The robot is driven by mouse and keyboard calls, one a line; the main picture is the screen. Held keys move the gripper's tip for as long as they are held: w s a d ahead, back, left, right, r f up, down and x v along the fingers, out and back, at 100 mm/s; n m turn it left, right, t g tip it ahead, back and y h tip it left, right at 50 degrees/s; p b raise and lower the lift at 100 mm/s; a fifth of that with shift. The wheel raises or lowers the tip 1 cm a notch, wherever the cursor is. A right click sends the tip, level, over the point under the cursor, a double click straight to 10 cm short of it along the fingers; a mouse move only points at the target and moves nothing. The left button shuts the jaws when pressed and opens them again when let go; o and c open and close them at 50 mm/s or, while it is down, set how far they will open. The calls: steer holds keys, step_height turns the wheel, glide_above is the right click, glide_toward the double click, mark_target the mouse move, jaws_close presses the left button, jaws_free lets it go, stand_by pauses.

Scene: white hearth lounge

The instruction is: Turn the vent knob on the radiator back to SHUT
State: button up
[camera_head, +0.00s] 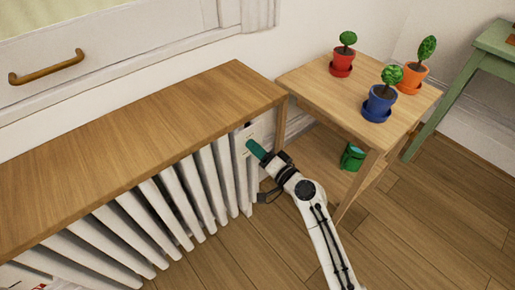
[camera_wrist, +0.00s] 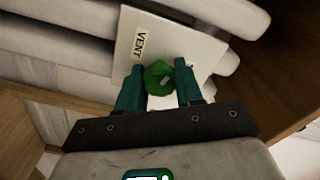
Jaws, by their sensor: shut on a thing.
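The radiator (camera_head: 180,205) is white and ribbed, under a wooden shelf (camera_head: 130,135). A pale plate (camera_wrist: 189,42) with a "VENT" label (camera_wrist: 141,45) is at its right end. The green vent knob (camera_wrist: 158,72) sits on this plate in the wrist view. My gripper (camera_wrist: 160,88) has its teal fingers on either side of the knob, closed on it. The gripper (camera_head: 257,149) also shows at the radiator's right end in the head view, where it hides the knob. A pale mark shows on the knob; no SHUT marking is readable.
A wooden side table (camera_head: 325,92) stands right of the radiator, close to my arm. It bears a red pot (camera_head: 342,64), a blue pot (camera_head: 379,103) and an orange pot (camera_head: 412,77). A green watering can or mug (camera_head: 352,157) is beneath. Open floor (camera_head: 440,215) lies at the right front.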

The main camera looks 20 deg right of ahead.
steer(key=m+p, duration=0.1)
steer(key=m, duration=0.3)
steer(key=shift+m, duration=0.3)
steer(key=m+p, duration=0.1)
steer(key=m, duration=0.2)
steer(key=shift+m+p, duration=0.3)
steer(key=shift+p, duration=0.05)
steer(key=m+p, duration=0.1)
steer(key=m, duration=0.3)
steer(key=shift+p, duration=0.3)
steer(key=shift+f+m+p, duration=0.1)
steer(key=shift+m+p, duration=0.3)
steer(key=shift+m, duration=0.8)
steer(key=o, duration=1)
steer(key=shift+o, duration=0.2)
steer(key=p+v, duration=0.1)
steer(key=v, duration=0.9)
steer(key=shift+s+d, duration=0.15)
steer(key=shift+s, duration=0.25)
